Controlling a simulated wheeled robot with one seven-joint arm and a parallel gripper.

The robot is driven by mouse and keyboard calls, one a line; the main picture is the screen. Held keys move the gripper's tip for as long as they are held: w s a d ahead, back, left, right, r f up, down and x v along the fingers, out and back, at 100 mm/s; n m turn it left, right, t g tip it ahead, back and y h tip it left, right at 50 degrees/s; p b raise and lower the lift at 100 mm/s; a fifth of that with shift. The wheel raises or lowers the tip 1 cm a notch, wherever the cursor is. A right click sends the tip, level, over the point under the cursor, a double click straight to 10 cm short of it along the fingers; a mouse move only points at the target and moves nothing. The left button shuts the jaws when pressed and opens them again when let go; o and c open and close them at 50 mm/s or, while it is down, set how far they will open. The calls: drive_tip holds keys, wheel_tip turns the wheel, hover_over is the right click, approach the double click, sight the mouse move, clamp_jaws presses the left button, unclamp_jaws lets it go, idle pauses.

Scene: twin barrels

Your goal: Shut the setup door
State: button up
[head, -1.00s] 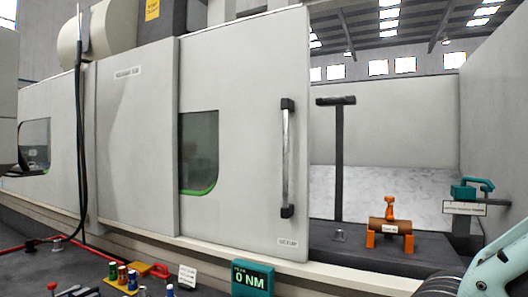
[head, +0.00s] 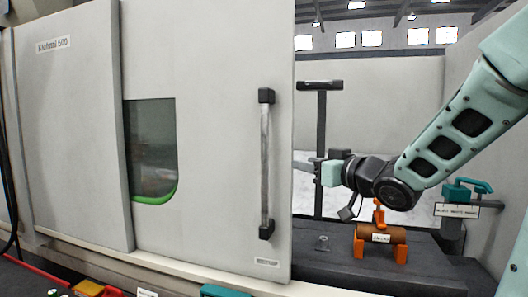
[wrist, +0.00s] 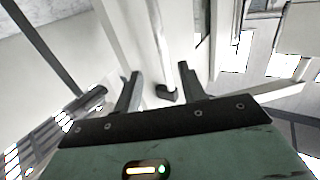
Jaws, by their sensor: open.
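The setup door (head: 222,60) is a large light grey panel with a dark, green-edged window. It stands open, with a gap to the right of its edge. Its upright silver handle (head: 265,165) has black end mounts. My gripper (head: 318,172) is right of the door's edge, in front of the opening, apart from the handle in the head view. In the wrist view my gripper (wrist: 160,82) has its two fingers spread. A pale upright bar with a dark hooked end, perhaps the handle, shows beyond and between them; I cannot tell how near it is.
Inside the opening are a dark post (head: 321,150), a brown cylinder on orange supports (head: 397,235) and a dark bed (head: 340,262). A teal clamp-like device (head: 468,188) stands at the right. A teal box (head: 225,291) and a red edge lie low in front.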

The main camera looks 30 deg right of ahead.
sight(268, 156)
drive_tip(key=w+p, duration=0.4)
drive_tip(key=w, duration=0.1)
drive_tip(key=w+a+p, duration=0.1)
drive_tip(key=w+p, duration=0.4)
drive_tip(key=w, duration=0.1)
drive_tip(key=w+p, duration=0.4)
drive_tip(key=w, duration=0.2)
drive_tip(key=shift+a+p, duration=0.15)
drive_tip(key=shift+p, duration=0.15)
drive_tip(key=shift+c, duration=0.3)
drive_tip(key=shift+f, duration=0.1)
clamp_jaws()
